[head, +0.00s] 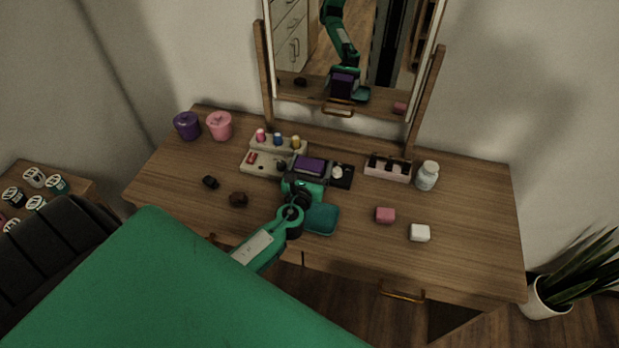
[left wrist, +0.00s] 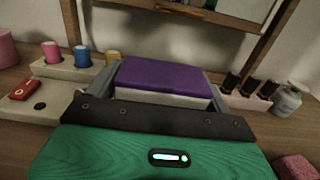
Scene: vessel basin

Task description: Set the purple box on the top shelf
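The purple box (head: 310,165) has a purple top and paler sides. It sits between the fingers of my left gripper (head: 307,172), over the middle of the wooden dressing table. In the left wrist view the box (left wrist: 165,76) fills the space between the two fingers (left wrist: 165,88), which appear to press on its sides. The mirror reflects my gripper with the box, seemingly above the tabletop. A shelf-like wooden unit (head: 422,35) shows only as a reflection at the mirror's right. My right gripper is out of view.
A stepped tray with spools (head: 262,163) stands left of the box, a pink holder (head: 388,170) and glass jar (head: 427,176) to its right. The mirror (head: 300,60) rises behind. Small blocks (head: 385,215) lie in front. The table's right end is clear.

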